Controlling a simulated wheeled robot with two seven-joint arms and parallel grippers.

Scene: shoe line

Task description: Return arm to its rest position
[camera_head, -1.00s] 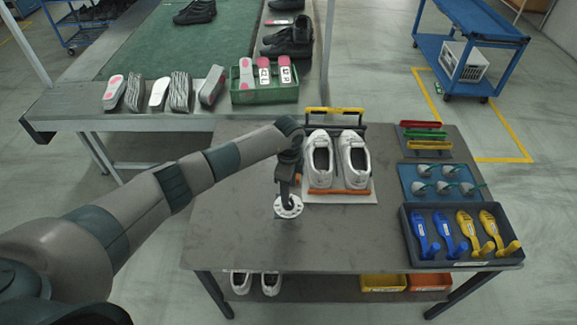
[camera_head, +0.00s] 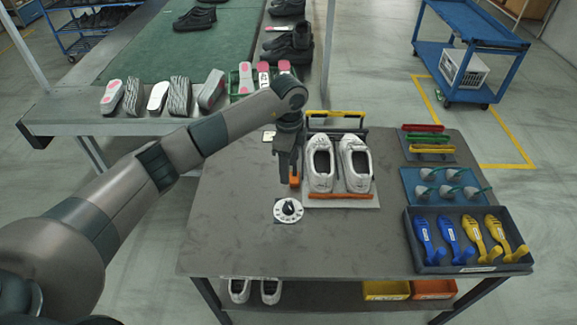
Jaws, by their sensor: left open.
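My left arm comes in from the left, and its gripper (camera_head: 289,178) points down over the table, just left of a pair of white shoes. It is open, and I see nothing held in it. A round white dial with a black knob (camera_head: 288,209) lies on the table in front of the gripper, apart from it. The white shoes (camera_head: 338,163) stand side by side on a light board with an orange bar at the front. My right gripper is not in view.
A dark tray (camera_head: 437,268) with blue and yellow shoe tools sits at the table's right. A blue tray (camera_head: 412,192) and a rack of coloured bars (camera_head: 428,157) stand behind it. The table's front left is clear. A conveyor (camera_head: 95,125) with shoes and insoles runs behind.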

